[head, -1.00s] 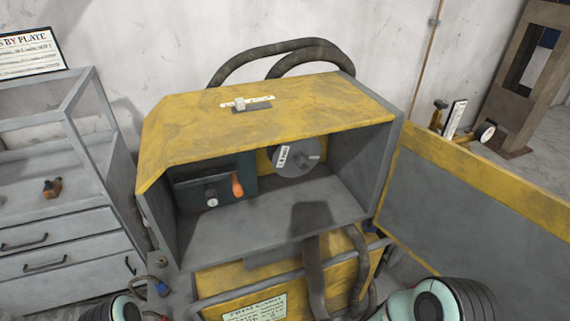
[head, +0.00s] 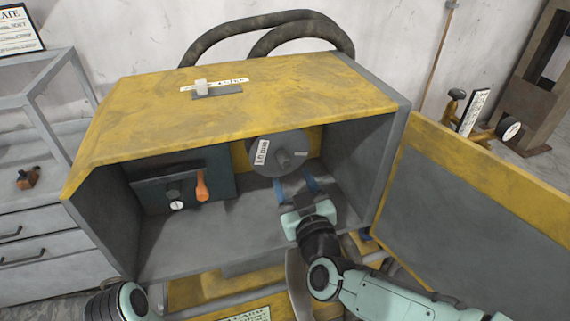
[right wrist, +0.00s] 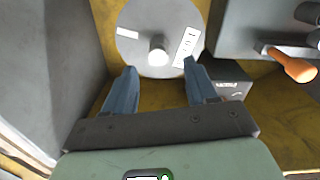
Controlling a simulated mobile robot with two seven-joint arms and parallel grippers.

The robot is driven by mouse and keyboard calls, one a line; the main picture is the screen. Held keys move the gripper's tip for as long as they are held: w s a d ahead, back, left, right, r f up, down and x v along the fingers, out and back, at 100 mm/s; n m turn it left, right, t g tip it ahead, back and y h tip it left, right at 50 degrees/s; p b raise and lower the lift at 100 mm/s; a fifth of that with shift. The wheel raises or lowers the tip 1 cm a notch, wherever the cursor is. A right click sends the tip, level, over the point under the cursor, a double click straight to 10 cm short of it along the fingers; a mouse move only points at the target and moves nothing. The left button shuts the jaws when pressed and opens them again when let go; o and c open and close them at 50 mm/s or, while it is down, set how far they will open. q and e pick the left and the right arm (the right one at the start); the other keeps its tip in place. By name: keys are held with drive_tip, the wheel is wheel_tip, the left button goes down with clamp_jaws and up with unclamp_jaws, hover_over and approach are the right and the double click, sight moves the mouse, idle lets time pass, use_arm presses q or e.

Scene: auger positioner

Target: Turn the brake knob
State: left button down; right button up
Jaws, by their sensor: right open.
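A round grey disc (head: 266,158) with a protruding central knob (head: 285,159) and a white label is on the back wall inside the open yellow-topped box; I take it as the brake knob, but the label is not readable. The disc (right wrist: 138,22) and its pale knob (right wrist: 158,52) also show in the right wrist view. My right gripper (head: 295,184) is inside the box, open and empty, just below and in front of the disc. In the right wrist view its blue fingers (right wrist: 160,70) point at the disc, spread to either side of the knob. My left gripper is out of view.
A dark panel with an orange handle (head: 202,188) and a small round dial (head: 177,205) is left of the disc. The box's grey right wall (head: 352,150) stands close to my right arm. An open yellow-edged door (head: 470,200) is at right.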

sight(286, 164)
drive_tip(key=x, duration=0.7)
drive_tip(key=shift+f, duration=0.1)
drive_tip(key=c, duration=1.1)
